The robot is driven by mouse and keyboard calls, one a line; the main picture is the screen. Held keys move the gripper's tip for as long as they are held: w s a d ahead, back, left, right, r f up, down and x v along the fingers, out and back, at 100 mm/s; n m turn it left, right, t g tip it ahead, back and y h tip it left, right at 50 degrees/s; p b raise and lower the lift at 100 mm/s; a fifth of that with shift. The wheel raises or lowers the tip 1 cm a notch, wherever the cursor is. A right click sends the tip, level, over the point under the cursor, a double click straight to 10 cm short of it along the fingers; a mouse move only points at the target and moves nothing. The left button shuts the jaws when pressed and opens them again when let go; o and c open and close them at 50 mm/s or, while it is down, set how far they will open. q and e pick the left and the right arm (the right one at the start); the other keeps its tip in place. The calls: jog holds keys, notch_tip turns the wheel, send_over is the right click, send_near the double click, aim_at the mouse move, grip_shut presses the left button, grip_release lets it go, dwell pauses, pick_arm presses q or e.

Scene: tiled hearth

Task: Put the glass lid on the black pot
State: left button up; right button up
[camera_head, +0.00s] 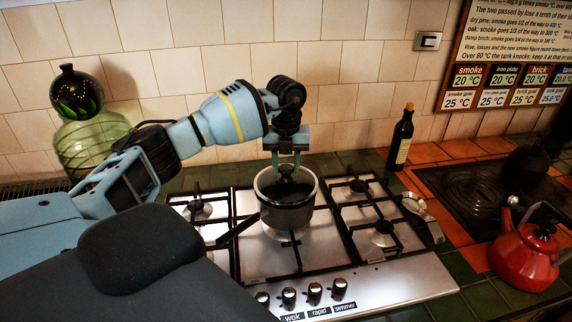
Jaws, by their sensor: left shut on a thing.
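My left gripper (287,170) points down over the pot and is shut on the lid's dark knob, which the fingers partly hide. My right gripper is not in view.
The gas stove (270,257) has bare burners on both sides of the pot and knobs along its front. A dark bottle (402,140) stands behind right. A red kettle (524,258) is at far right. A green glass jar (90,145) stands at left behind my arm.

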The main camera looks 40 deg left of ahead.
pick_arm(q)
jog(key=shift+f, duration=0.9)
dwell(0.4)
jog(key=o, duration=1.1)
jog(key=shift+r, duration=3.9)
